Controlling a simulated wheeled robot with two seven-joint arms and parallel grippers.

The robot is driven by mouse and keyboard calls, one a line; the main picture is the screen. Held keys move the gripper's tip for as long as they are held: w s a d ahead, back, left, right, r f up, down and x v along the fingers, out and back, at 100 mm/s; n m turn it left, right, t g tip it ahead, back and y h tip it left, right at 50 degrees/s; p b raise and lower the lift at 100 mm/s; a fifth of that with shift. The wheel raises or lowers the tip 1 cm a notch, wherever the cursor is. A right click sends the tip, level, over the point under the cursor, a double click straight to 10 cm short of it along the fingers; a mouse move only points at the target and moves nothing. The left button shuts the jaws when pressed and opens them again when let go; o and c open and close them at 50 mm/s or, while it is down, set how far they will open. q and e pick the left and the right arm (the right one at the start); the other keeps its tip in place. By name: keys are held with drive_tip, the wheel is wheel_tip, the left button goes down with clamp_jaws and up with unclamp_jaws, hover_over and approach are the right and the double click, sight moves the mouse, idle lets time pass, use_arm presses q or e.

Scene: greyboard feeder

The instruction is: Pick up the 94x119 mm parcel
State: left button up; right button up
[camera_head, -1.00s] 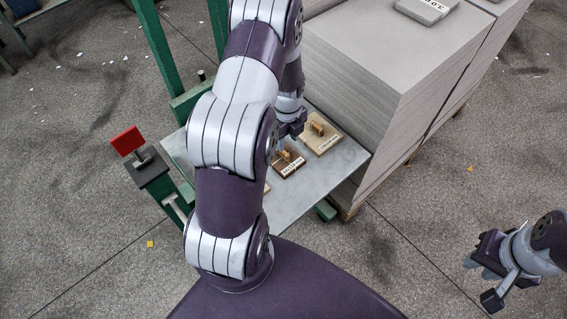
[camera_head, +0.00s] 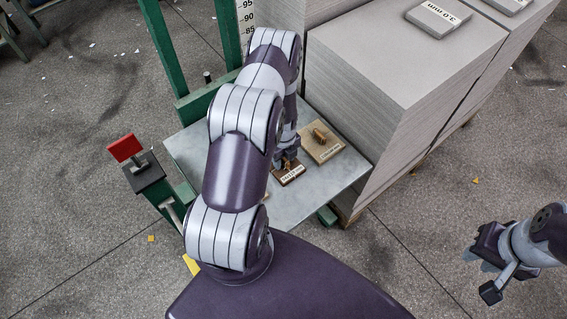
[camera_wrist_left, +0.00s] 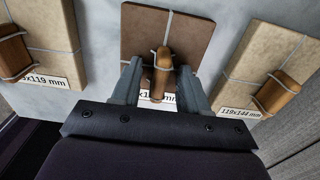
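A dark brown flat parcel (camera_wrist_left: 190,38) with a wooden handle and a string lies in the middle of the left wrist view; its label is partly hidden by my gripper and reads only in part. It also shows in the head view (camera_head: 291,176). My left gripper (camera_wrist_left: 160,88) is open, one finger on each side of that handle, with gaps visible. In the head view the left gripper (camera_head: 287,163) is low over this parcel. A tan parcel (camera_wrist_left: 52,40) at the left has a cut-off label ending in "x119 mm". My right gripper (camera_head: 482,258) hangs apart at the right.
A tan parcel (camera_wrist_left: 262,58) labelled 119x144 mm lies to the right. The parcels lie on a grey metal table (camera_head: 225,145). A tall greyboard stack (camera_head: 385,60) stands close on its right. A green post (camera_head: 163,50) and a red-topped stand (camera_head: 125,147) are at the left.

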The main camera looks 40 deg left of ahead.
use_arm(q)
clamp_jaws()
drive_tip(key=shift+r, duration=0.15)
